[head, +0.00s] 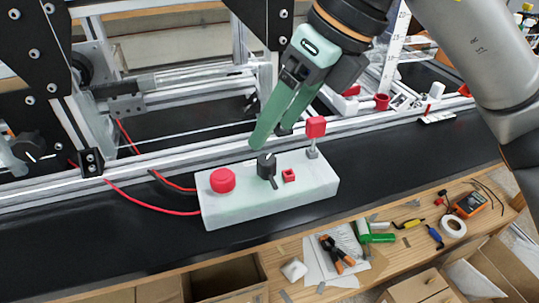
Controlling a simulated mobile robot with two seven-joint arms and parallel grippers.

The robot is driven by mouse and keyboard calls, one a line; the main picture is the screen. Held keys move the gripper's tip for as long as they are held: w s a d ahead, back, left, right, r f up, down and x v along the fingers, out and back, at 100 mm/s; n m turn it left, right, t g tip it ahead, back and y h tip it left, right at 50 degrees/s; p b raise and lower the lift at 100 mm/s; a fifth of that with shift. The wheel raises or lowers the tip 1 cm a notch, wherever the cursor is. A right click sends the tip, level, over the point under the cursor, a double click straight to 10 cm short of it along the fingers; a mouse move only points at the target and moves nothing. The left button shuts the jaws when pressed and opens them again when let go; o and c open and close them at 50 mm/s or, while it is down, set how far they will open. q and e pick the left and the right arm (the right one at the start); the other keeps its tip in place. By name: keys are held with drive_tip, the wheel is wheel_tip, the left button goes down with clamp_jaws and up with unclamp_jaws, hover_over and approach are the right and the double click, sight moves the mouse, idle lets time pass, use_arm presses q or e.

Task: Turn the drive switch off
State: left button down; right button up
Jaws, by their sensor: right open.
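A white control box (230,207) sits on the black surface in front of the extrusion frame. On its top, near the middle, is a black rotary switch (266,164) with a short lever pointing toward the near side. My right gripper (271,137), with green fingers, comes down from the upper right. Its fingers are open, and the tips are just behind and above the switch in the picture; I cannot tell whether they touch it. My left gripper is not in view.
A wooden bench (400,262) in front holds pliers (337,254) and other tools.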

sight(268, 160)
drive_tip(key=shift+m+t+h, duration=0.3)
drive_tip(key=shift+t+h, duration=0.4)
drive_tip(key=w+f, duration=0.1)
drive_tip(key=f, duration=0.2)
drive_tip(key=w+f+b, duration=0.1)
drive_tip(key=w+f, duration=0.1)
drive_tip(key=f, duration=0.2)
drive_tip(key=w+a+f, duration=0.1)
drive_tip(key=f, duration=0.2)
drive_tip(key=shift+w+a+f, duration=0.1)
drive_tip(key=shift+w+f, duration=0.05)
drive_tip(key=shift+w, duration=0.25)
clamp_jaws()
